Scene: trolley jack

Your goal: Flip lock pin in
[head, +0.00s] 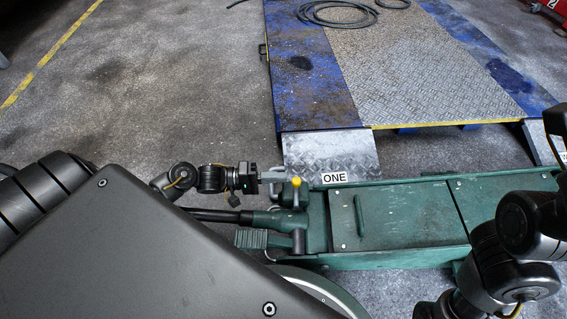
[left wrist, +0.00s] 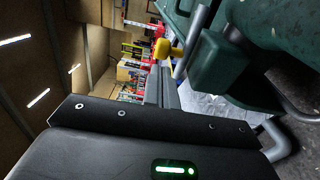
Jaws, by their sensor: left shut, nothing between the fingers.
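The lock pin has a yellow knob (head: 296,181) and stands at the left end of the green trolley jack (head: 405,217), by the handle socket. In the left wrist view the yellow knob (left wrist: 168,48) sits on a grey rod beside a green block. My left gripper (head: 281,175) is at the knob's left side, close to it; its shut fingers (left wrist: 163,75) point toward the knob with nothing between them. I cannot tell whether the fingertips touch the knob. My right arm shows at the right, but its gripper is not visible.
A dark handle bar (head: 212,214) runs left from the jack, with a green ribbed pedal (head: 250,239) below it. Behind the jack stands a blue and metal ramp platform (head: 420,65) with a coiled hose (head: 338,13). The concrete floor at left is clear.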

